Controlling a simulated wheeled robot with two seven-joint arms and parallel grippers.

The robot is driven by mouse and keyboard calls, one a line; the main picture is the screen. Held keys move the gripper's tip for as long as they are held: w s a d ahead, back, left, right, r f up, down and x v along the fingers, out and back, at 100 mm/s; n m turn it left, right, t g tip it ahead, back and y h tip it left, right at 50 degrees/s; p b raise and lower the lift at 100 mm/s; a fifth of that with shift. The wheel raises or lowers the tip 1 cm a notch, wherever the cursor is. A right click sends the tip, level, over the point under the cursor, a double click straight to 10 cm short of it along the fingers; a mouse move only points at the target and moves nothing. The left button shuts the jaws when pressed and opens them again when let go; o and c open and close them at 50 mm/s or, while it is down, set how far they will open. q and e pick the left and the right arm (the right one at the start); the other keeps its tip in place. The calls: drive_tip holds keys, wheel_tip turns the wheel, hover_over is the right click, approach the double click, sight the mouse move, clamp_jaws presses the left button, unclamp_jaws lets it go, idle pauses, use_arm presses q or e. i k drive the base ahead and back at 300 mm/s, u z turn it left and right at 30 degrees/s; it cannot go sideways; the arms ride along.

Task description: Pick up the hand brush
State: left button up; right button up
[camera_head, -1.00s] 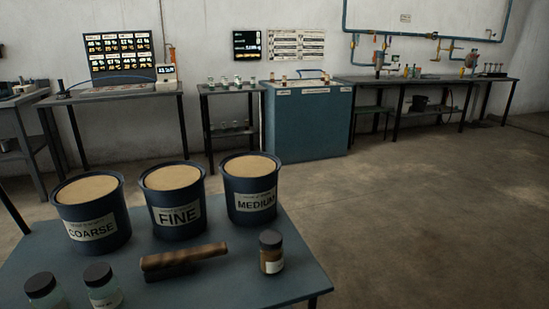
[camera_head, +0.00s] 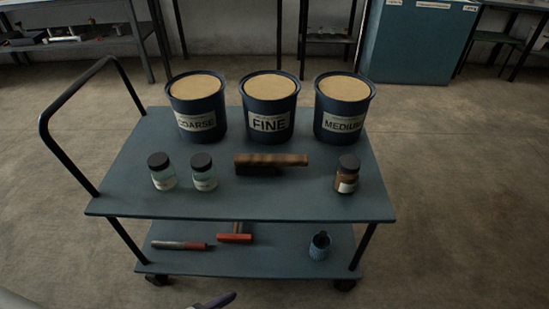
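The hand brush (camera_head: 271,160) lies on the top shelf of the blue-grey cart (camera_head: 240,203), with its brown wooden handle running left to right and dark bristles below. It sits in front of the FINE bucket, between the clear jars and the brown jar. Nothing holds it. A dark tip (camera_head: 214,301) at the bottom edge appears to be part of my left gripper, below and in front of the cart, well apart from the brush. Most of that gripper is cut off, so its opening is hidden. My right gripper is not in view.
The COARSE (camera_head: 197,108), FINE (camera_head: 269,108) and MEDIUM (camera_head: 343,108) buckets stand behind the brush. Two clear jars (camera_head: 204,174) are left, a brown jar (camera_head: 347,175) right. A black handle rail (camera_head: 70,155) rises at left.

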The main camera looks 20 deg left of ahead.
sight(245, 164)
drive_tip(key=u, duration=1.35)
drive_tip(key=i, duration=0.45)
